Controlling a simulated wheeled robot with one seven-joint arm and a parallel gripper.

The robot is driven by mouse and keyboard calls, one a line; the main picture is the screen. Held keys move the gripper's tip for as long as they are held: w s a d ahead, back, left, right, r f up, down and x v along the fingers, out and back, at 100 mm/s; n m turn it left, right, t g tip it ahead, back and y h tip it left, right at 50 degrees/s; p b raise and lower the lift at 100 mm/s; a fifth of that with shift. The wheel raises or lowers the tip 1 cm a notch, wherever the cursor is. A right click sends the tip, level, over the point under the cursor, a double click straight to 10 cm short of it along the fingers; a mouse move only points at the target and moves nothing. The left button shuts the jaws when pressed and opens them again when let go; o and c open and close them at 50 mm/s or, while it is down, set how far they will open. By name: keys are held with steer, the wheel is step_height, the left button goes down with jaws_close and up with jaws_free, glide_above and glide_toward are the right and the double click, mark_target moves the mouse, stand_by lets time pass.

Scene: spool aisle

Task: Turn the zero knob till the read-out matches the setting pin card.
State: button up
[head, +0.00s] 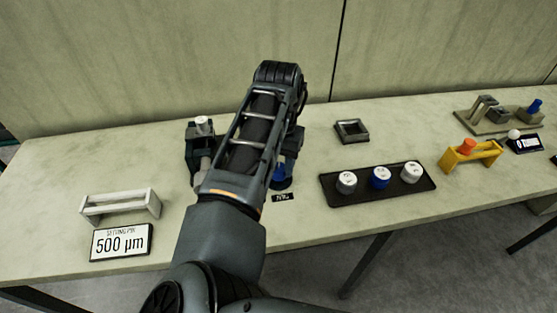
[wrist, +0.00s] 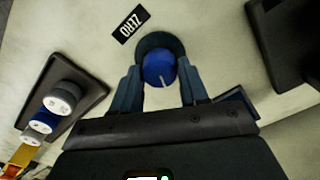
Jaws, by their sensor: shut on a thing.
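The zero knob is a round blue knob (wrist: 159,69) with a pale pointer line, on a dark round base, in the wrist view. My gripper (wrist: 162,82) has a finger on each side of it and is shut on it. In the head view the knob (head: 279,172) shows partly beside my arm, which hides the gripper. A black ZERO label (wrist: 130,23) lies next to the knob. The setting pin card (head: 121,242) reads 500 µm and stands at the front left of the bench. A lit screen shows only as a sliver (wrist: 148,178) at the wrist view's bottom edge; its reading cannot be told.
A pale bracket (head: 120,203) stands behind the card, a dark device (head: 194,148) left of my arm. A square frame (head: 352,131) and yellow holder (head: 470,154) stand farther right.

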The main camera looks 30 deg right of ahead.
mark_target(279, 167)
steer(key=shift+m, duration=0.4)
steer(key=o, duration=1.1)
steer(key=shift+c, duration=0.2)
steer(key=shift+r, duration=0.1)
step_height(279, 167, up, 8)
steer(key=shift+f+b, duration=0.2)
steer(key=shift+b, duration=0.1)
steer(key=shift+d, duration=0.1)
